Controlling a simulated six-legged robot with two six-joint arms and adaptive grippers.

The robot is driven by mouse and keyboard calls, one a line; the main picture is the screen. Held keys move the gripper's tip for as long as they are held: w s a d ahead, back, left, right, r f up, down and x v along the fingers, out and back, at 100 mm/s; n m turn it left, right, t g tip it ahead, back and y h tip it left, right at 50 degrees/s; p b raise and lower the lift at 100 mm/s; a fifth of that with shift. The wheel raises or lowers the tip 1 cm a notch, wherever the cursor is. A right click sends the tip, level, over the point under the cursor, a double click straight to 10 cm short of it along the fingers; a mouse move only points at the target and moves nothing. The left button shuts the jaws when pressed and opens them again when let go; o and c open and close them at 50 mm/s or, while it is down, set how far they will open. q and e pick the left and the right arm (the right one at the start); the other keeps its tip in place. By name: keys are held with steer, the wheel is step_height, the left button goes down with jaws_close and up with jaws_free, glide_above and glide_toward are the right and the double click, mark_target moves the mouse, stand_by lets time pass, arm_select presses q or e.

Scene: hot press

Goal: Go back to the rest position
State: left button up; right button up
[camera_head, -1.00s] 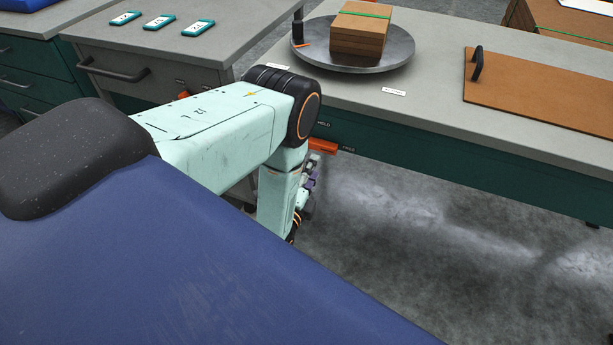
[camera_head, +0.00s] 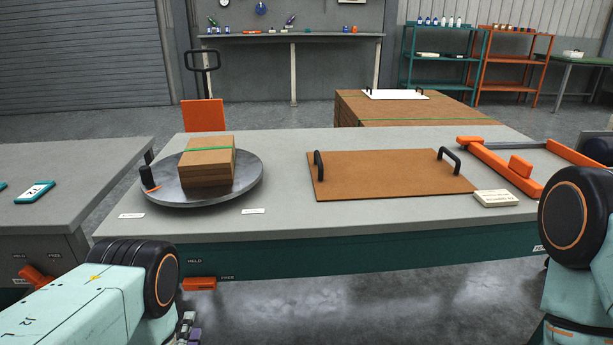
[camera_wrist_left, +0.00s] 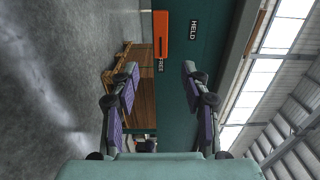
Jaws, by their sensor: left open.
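My left gripper (camera_head: 188,328) shows only in small part at the bottom of the head view, beside the black joint of my left arm and below the front of the grey bench (camera_head: 290,217). In the left wrist view, its two purple-padded fingers (camera_wrist_left: 161,88) stand wide apart with nothing between them. Beyond them is the bench's green front with an orange lever (camera_wrist_left: 161,38) between the labels HELD and FREE. My right arm shows at the right edge of the head view; its gripper is out of sight.
On the bench are a round metal turntable (camera_head: 247,184) with a strapped brown stack (camera_head: 207,160), a brown board with two black handles (camera_head: 385,175) and an orange frame (camera_head: 495,168). A grey cabinet (camera_head: 75,180) stands at left. Floor shows below the bench.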

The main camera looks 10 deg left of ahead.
arm_select(q)
steer(key=s+d+f+n+g+h, duration=0.3)
steer(key=s+d+f+n+g, duration=0.1)
steer(key=s+f+n+g, duration=0.8)
steer(key=s+d+r+n+g, duration=0.1)
steer(key=s+r, duration=0.3)
steer(key=s, duration=0.4)
steer(key=s+d+r+n+g+h, duration=0.1)
steer(key=s+d+r+n+g, duration=0.1)
steer(key=s, duration=0.6)
steer(key=shift+s+d+r+n+g+h, duration=0.15)
steer(key=shift+d+r+n+g+h, duration=0.15)
steer(key=shift+d+r+g, duration=0.7)
steer(key=shift+f, duration=0.15)
